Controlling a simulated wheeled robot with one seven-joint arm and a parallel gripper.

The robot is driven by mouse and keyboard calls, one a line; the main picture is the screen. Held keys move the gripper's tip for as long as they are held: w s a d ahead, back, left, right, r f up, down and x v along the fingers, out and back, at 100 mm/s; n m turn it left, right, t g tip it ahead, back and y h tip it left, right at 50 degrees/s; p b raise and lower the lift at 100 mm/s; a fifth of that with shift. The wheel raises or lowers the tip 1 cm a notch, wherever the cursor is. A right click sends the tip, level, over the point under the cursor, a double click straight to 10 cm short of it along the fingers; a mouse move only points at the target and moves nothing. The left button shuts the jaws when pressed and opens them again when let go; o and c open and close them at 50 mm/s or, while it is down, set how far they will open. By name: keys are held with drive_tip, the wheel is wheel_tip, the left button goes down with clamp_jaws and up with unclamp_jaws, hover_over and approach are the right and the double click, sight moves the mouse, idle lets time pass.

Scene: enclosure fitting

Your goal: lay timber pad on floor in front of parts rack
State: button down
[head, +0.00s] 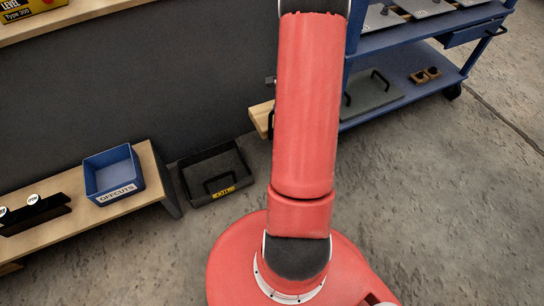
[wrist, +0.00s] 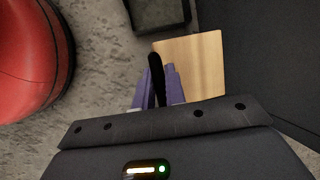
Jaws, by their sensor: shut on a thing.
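The timber pad is a pale wooden board with a black strap-like handle. In the wrist view the pad (wrist: 200,65) lies just beyond my gripper (wrist: 158,88), whose purple fingers are shut on the black handle. In the head view only the pad's left end (head: 260,117) shows, beside my red arm; the arm hides the rest and my gripper. I cannot tell whether the pad touches the floor. A blue wheeled rack (head: 400,112) stands at the upper right, perhaps the parts rack, with plates on top and a grey-green handled plate (head: 370,95) on its lower shelf.
A black tray with a yellow label (head: 215,172) sits on the floor left of my arm. A blue offcuts bin (head: 113,174) stands on a low wooden shelf (head: 145,185). A dark panel (head: 150,70) stands behind. The concrete floor at right (head: 450,200) is clear.

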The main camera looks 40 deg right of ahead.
drive_tip(key=shift+w+f+b, duration=0.1)
drive_tip(key=shift+f+b, duration=0.3)
drive_tip(key=shift+f, duration=0.45)
wheel_tip(320, 180, down, 19)
drive_tip(key=b, duration=0.3)
drive_tip(key=shift+f, duration=0.2)
drive_tip(key=c, duration=1.5)
unclamp_jaws()
drive_tip(key=shift+o, duration=0.2)
